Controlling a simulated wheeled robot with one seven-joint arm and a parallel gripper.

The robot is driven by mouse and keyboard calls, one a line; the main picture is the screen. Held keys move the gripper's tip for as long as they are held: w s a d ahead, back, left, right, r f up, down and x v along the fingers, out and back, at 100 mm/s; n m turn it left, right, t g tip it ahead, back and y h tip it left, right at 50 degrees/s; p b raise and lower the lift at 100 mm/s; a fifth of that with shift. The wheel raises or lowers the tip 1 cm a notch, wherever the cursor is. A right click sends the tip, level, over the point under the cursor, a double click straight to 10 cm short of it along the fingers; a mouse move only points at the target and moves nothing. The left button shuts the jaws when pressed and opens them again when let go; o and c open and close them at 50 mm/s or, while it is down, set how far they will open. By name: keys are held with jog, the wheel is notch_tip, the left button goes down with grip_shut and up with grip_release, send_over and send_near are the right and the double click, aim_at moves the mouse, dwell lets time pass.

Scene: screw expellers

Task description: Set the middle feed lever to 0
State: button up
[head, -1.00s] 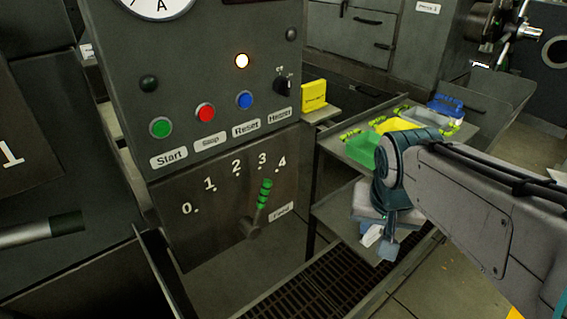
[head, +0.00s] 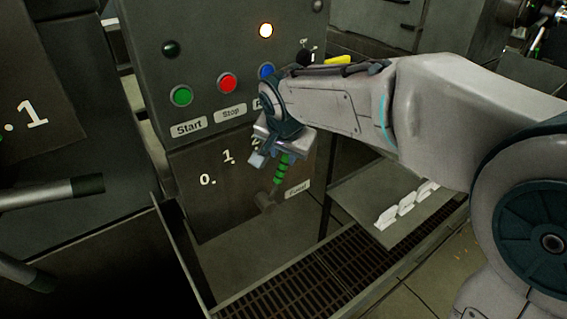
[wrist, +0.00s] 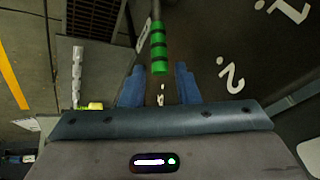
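The feed lever (head: 280,172) has a green ribbed grip and a dark pivot. It leans up and right on the dark numbered panel (head: 222,205), away from the 0 mark (head: 207,180). My gripper (head: 262,155) is at the grip's upper end and covers the higher numbers in the head view. In the wrist view, the lever's green grip (wrist: 158,50) lines up between the two blue fingers of my gripper (wrist: 159,75). The fingers are apart, with a gap on each side of the grip.
Start button (head: 181,96), Stop button (head: 228,83) and the blue button (head: 266,71) sit just above the lever panel. A second machine with lever handles (head: 75,190) stands at left. A shelf with white pieces (head: 385,218) is at right, above a floor grate (head: 310,270).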

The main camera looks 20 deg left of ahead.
aim_at(283, 162)
jog(key=x, duration=0.6)
jog(key=shift+w+f, duration=0.1)
jog(key=shift+f, duration=0.15)
grip_shut()
